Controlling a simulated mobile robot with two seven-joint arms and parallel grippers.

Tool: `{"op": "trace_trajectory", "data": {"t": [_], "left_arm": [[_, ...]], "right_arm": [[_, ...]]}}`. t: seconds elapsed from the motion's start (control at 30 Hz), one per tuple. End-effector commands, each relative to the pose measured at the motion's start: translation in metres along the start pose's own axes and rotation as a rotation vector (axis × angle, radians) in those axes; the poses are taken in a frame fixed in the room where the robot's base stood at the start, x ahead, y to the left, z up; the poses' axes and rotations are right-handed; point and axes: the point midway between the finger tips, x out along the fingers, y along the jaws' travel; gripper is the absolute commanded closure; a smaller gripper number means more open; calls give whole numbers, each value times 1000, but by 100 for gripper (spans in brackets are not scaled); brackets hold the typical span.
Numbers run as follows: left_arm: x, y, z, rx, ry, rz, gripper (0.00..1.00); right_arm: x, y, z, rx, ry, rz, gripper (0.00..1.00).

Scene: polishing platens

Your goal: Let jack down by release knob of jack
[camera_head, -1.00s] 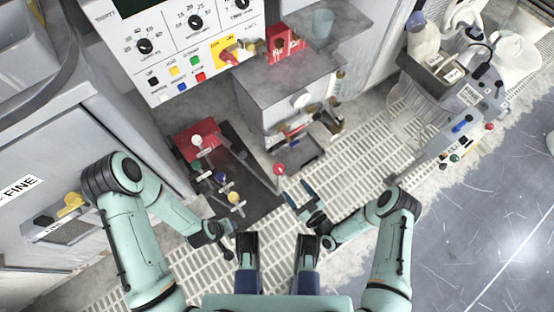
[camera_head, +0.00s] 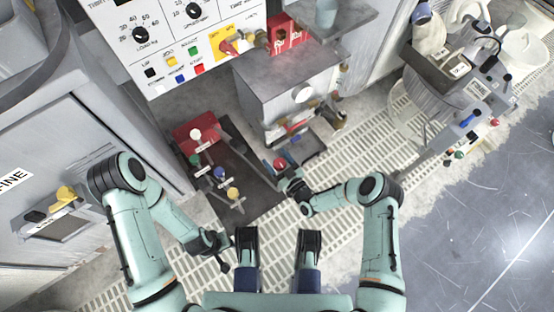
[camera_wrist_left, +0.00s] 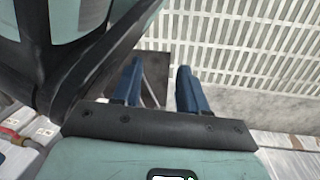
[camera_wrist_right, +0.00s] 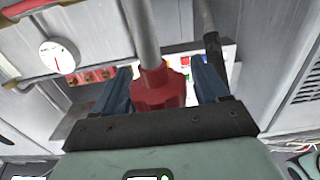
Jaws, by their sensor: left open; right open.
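A red knob (camera_head: 280,163) on a grey rod is at the right front of the dark floor plate. In the right wrist view the red knob (camera_wrist_right: 158,90) sits between my right gripper's blue fingers (camera_wrist_right: 160,72). My right gripper (camera_head: 284,172) is open around the knob, not closed on it. A red block (camera_head: 195,136) with a pale knob stands at the plate's back left; I cannot tell for sure which part is the jack's release knob. My left gripper (camera_head: 222,258) is open and empty over the floor, and its fingers (camera_wrist_left: 158,75) show in the left wrist view.
A bench of equipment (camera_head: 470,90) is at right. The floor grating (camera_head: 345,165) at right is mostly clear.

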Motion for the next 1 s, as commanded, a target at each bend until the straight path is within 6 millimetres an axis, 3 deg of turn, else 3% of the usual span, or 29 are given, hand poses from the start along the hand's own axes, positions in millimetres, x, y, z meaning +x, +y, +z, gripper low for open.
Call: {"op": "trace_trajectory", "data": {"t": [0.1,0.23,0.27,0.67,1.0], "left_arm": [[0,0,0,0,0,0,57],[0,0,0,0,0,0,57],[0,0,0,0,0,1,57],[9,-8,10,-11,-39,-16,57],[24,-31,39,-43,-141,-61,57]], "right_arm": [[0,0,0,0,0,0,30],[0,0,0,0,0,0,72],[0,0,0,0,0,0,78],[-1,0,1,-3,1,-60,78],[-1,-4,2,-7,-1,-309,78]]}}
